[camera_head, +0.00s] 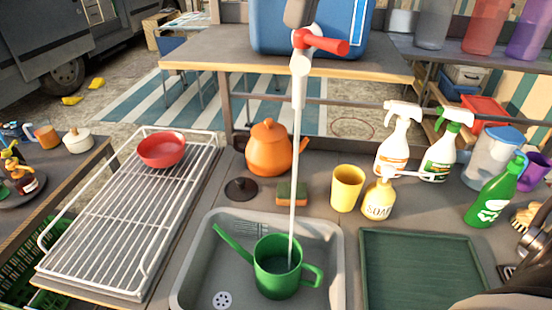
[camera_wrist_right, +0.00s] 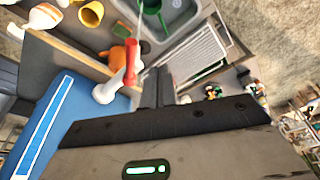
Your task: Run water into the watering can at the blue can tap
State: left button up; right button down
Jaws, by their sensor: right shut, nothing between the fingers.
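The green watering can (camera_head: 277,268) stands in the grey sink (camera_head: 335,240), its spout toward the left. The blue can (camera_head: 270,30) stands on the wooden shelf behind. Its white tap (camera_head: 299,75) has a red lever (camera_head: 330,46) turned to the right. A thin water stream (camera_head: 294,170) falls from the tap into the watering can's opening. My right gripper (camera_head: 296,20) is shut and empty just above the tap. In the right wrist view its dark fingers (camera_wrist_right: 158,85) are beside the red lever (camera_wrist_right: 132,62); I cannot tell whether they touch. My left gripper is not in view.
A wire rack (camera_head: 120,215) with a red bowl (camera_head: 162,149) is left of the sink. An orange teapot (camera_head: 268,148), sponge (camera_head: 291,194), yellow cup (camera_head: 347,187) and soap bottle (camera_head: 379,200) stand behind it. A green tray (camera_head: 422,270) lies right.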

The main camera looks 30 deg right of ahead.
jog(key=x, duration=0.2)
jog(key=s+b+x, duration=0.1)
jog(key=x, duration=0.1)
jog(key=shift+d+f+b, duration=0.2)
jog(key=shift+f+b, duration=0.1)
jog(key=shift+f, duration=0.05)
dwell(3.9)
jog(key=shift+w+d+r+p, duration=0.15)
jog(key=shift+w+d+p, duration=0.1)
jog(key=shift+d+p, duration=0.25)
jog(key=shift+w+d+p, duration=0.25)
jog(key=shift+d+p, duration=0.15)
jog(key=shift+d, duration=0.35)
jog(key=w+v, duration=0.1)
jog(key=v, duration=0.5)
send_over(319, 39)
jog(key=d, duration=0.2)
jog(key=shift+s+a, duration=0.1)
jog(key=shift+s, duration=0.15)
